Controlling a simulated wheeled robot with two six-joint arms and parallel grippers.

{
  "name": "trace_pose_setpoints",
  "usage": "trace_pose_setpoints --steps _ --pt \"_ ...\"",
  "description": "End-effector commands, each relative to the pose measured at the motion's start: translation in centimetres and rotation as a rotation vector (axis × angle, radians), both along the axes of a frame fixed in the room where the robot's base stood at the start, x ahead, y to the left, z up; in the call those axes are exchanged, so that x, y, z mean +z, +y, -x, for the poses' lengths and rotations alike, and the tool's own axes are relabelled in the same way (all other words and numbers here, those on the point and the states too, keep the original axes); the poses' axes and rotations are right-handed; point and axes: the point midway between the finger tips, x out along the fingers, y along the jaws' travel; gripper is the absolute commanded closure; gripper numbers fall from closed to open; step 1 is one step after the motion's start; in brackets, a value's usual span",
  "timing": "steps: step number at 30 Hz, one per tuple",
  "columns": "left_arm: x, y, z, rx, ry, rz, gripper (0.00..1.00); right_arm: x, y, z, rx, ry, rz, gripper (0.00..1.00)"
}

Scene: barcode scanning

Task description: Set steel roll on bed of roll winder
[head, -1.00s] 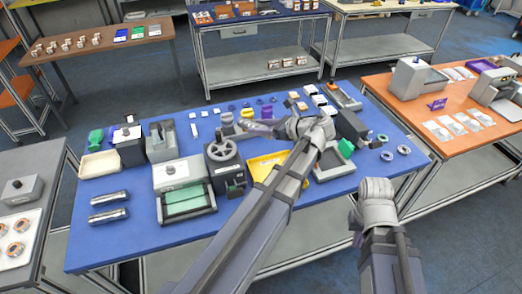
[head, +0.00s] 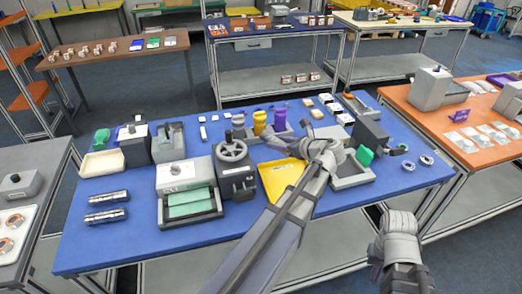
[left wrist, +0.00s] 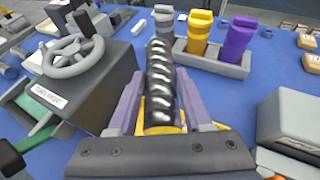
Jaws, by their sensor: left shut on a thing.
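My left gripper (left wrist: 158,105) is shut on a dark, shiny steel roll (left wrist: 160,70), which stands between its purple fingers in the left wrist view. In the head view the gripper (head: 312,148) is over the table's middle, right of a grey handwheel machine (head: 236,170), apparently the roll winder. That machine is at the left of the left wrist view (left wrist: 85,80), and its label is too blurred to read. A grey bed with a green sheet (head: 190,207) lies left of it. My right gripper (head: 378,268) is low at the right, its fingertips mostly hidden.
A grey holder with grey, yellow (head: 259,122) and purple (head: 280,119) cylinders stands behind the gripper. A yellow tray (head: 280,180) lies below it. Two metallic cylinders (head: 107,197) lie at the left. A dark grey device (head: 368,138) stands to the right.

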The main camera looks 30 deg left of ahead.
Motion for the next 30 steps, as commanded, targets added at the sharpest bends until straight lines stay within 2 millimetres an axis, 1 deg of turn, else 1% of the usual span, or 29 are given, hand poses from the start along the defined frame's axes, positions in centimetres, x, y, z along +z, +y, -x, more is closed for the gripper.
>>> trace_pose_setpoints --steps 1,6,10,14,19,23,26,30 --pt "1.9 1.4 -0.8 -0.057 -0.001 0.002 1.00 2.0 0.0 0.0 0.000 0.000 0.000 1.00" --pt "4.4 4.5 -3.8 -0.263 0.002 0.003 1.00 4.5 0.0 0.0 0.000 0.000 0.000 1.00" --pt "5.8 6.1 -5.4 -0.382 -0.001 -0.004 1.00 5.7 0.0 0.0 0.000 0.000 0.000 1.00" --pt "6.5 6.8 -6.2 -0.453 -0.004 -0.009 1.00 6.3 0.0 0.0 0.000 0.000 0.000 1.00" --pt "6.6 7.0 -6.5 -0.479 -0.005 -0.013 1.00 6.3 0.0 0.0 0.000 0.000 0.000 1.00" --pt "6.1 7.0 -6.5 -0.478 -0.005 -0.013 1.00 5.8 0.0 0.0 0.000 0.000 0.000 1.00" --pt "5.1 7.0 -6.5 -0.478 -0.005 -0.013 1.00 4.8 0.0 0.0 0.000 0.000 0.000 1.00" --pt "3.0 7.0 -6.5 -0.477 -0.005 -0.012 1.00 2.7 0.0 0.0 0.000 0.000 0.000 1.00"
